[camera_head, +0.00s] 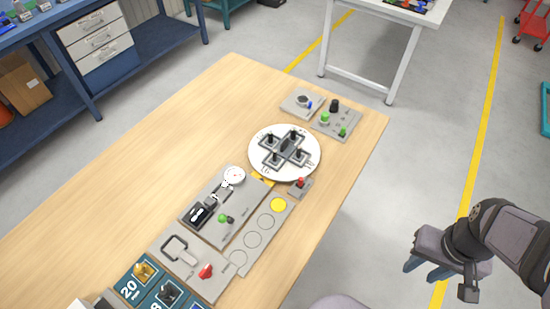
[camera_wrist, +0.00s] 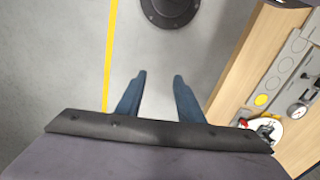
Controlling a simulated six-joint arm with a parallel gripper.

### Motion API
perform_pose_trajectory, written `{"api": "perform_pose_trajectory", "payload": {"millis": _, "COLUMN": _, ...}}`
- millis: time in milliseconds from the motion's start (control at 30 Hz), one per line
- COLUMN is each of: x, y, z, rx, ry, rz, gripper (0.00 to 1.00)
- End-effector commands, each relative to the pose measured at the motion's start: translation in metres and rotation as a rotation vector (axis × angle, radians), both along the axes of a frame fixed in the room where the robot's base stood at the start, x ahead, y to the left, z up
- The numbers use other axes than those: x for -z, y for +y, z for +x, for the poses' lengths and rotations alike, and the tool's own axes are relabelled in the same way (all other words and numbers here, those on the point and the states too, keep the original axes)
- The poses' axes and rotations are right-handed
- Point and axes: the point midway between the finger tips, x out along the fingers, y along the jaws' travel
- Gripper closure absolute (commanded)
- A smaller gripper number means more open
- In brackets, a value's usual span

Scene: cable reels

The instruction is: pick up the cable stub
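I cannot pick out a cable stub with certainty in either view. The wooden table (camera_head: 120,170) bears a row of grey fixture boards. A white round disc (camera_head: 257,150) on it carries a dark cross-shaped holder (camera_head: 287,148) with several black upright pegs. My gripper (camera_head: 428,270) is off the table's right side, over the floor. In the wrist view my gripper (camera_wrist: 159,78) has its two blue fingers apart with nothing between them.
A gauge board (camera_head: 238,210), a board with a yellow circle (camera_head: 278,204) and a small red-knobbed block (camera_head: 301,187) stand near the disc. Teal tiles (camera_head: 130,290) lie at the near end. The table's left side is clear.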

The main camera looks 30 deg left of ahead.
Motion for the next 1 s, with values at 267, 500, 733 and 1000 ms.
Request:
{"api": "perform_pose_trajectory", "payload": {"millis": 267, "x": 0.006, "y": 0.057, "z": 0.086, "rx": -0.675, "ry": -0.056, "rz": -0.045, "gripper": 0.66}}
{"api": "perform_pose_trajectory", "payload": {"millis": 500, "x": 0.02, "y": 0.159, "z": 0.161, "rx": -1.472, "ry": -0.115, "rz": -0.134, "gripper": 0.66}}
{"api": "perform_pose_trajectory", "payload": {"millis": 733, "x": 0.042, "y": 0.281, "z": 0.195, "rx": -2.223, "ry": -0.161, "rz": -0.266, "gripper": 0.66}}
{"api": "perform_pose_trajectory", "payload": {"millis": 1000, "x": 0.072, "y": 0.419, "z": 0.184, "rx": -2.988, "ry": -0.194, "rz": -0.491, "gripper": 0.66}}
